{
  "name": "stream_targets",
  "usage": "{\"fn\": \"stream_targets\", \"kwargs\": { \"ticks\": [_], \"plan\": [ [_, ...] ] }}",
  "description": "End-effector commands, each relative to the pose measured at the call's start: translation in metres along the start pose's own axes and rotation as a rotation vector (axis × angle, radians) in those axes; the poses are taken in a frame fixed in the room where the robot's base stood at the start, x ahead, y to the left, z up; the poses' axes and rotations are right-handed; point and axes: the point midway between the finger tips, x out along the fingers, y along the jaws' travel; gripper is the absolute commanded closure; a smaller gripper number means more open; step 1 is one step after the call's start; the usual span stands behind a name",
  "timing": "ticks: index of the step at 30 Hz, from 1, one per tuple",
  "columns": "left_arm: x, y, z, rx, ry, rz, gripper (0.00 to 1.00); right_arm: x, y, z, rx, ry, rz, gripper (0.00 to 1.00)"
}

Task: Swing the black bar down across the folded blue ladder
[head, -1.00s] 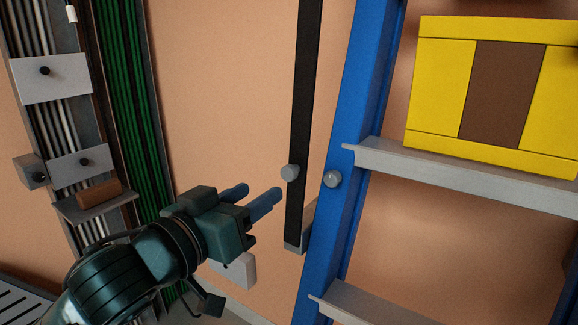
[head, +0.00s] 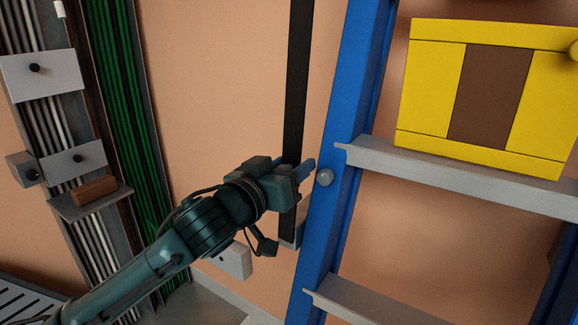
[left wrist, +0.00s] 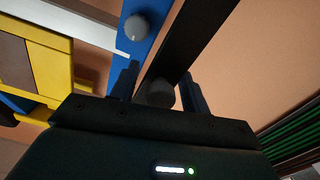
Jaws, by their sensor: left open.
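The black bar (head: 298,80) hangs upright against the wall, just left of the blue ladder (head: 355,90). A grey knob (left wrist: 160,93) on the bar shows in the left wrist view between my open fingers. The ladder stands upright with grey rungs (head: 450,172) and a round grey stud (head: 324,177) on its left rail. My left gripper (head: 303,172) is open at the bar's lower part. Its fingers lie either side of the knob; contact cannot be told. The gripper hides the knob in the head view. My right gripper is not in view.
Green cables (head: 130,130) and grey pipes with boxes (head: 45,75) run up the left wall. A brown block (head: 95,191) sits on a small shelf. The wall between cables and bar is bare.

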Motion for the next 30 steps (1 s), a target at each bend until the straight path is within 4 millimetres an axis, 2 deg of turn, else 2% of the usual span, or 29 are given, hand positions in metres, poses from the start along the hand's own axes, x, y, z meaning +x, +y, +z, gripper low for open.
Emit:
{"fn": "stream_targets", "kwargs": {
  "ticks": [2, 18, 30],
  "plan": [
    [-0.0001, 0.0001, 0.0000, 0.000, 0.000, 0.000, 0.56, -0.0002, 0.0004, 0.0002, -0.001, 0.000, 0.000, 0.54],
    [-0.0004, 0.0000, 0.0001, -0.001, -0.001, 0.000, 1.00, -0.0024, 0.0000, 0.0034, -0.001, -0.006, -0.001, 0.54],
    [0.0032, 0.0071, 0.0020, 0.027, -0.002, 0.003, 1.00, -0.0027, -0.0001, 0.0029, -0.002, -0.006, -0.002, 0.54]
  ]
}}
